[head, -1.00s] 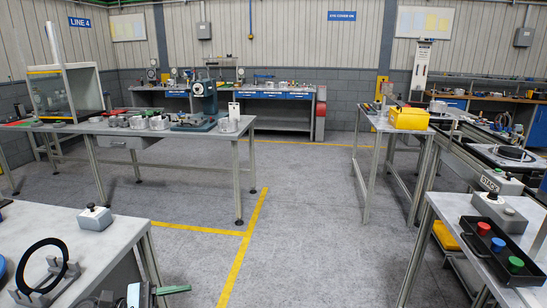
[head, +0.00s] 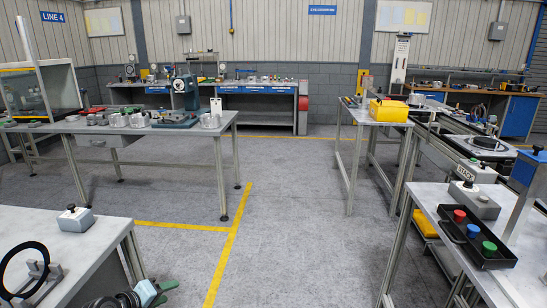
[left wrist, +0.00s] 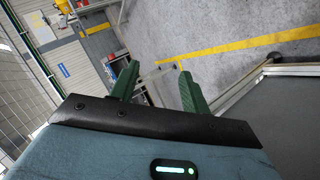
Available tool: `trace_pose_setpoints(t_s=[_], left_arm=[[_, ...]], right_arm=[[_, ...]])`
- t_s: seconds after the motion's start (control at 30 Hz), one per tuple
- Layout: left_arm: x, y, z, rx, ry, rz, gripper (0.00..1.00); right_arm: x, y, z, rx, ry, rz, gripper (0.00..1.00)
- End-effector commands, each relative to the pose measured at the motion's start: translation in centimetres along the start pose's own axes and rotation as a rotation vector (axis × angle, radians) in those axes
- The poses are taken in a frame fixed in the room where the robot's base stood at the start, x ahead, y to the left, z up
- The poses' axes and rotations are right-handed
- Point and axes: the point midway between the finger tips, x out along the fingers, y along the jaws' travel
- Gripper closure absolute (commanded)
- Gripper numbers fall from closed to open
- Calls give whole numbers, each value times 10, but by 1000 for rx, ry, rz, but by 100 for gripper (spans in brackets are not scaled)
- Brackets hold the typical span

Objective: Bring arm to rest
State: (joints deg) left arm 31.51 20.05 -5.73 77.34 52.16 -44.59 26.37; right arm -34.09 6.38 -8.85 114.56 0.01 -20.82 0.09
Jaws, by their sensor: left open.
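My left gripper (head: 166,290) shows at the bottom edge of the head view, beside the right end of the near left table. Only its pale body and green fingers show; part is cut off by the frame. In the left wrist view its two green fingers (left wrist: 159,84) stand apart with nothing between them. Floor and a yellow line lie beyond them. My right gripper does not show in the head view.
The near left table (head: 75,240) bears a black ring on a stand (head: 25,270) and a button box (head: 75,219). The near right table (head: 432,205) bears a black tray (head: 497,262) with coloured buttons. Open floor (head: 290,230) lies between them.

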Motion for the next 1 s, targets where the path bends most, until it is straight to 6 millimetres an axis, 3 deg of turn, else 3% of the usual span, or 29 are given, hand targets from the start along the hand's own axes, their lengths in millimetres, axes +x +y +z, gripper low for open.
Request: trace_pose_setpoints(t_s=[0.13,0.3,0.67,1.0], left_arm=[[-5,-16,-38,343,187,-117,53],[-15,-18,-73,691,341,-233,53],[-34,-4,-109,1205,516,-399,53],[-29,-60,5,1196,372,-360,53]], right_arm=[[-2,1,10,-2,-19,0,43],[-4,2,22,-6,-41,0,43],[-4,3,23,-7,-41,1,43],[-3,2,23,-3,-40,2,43]])
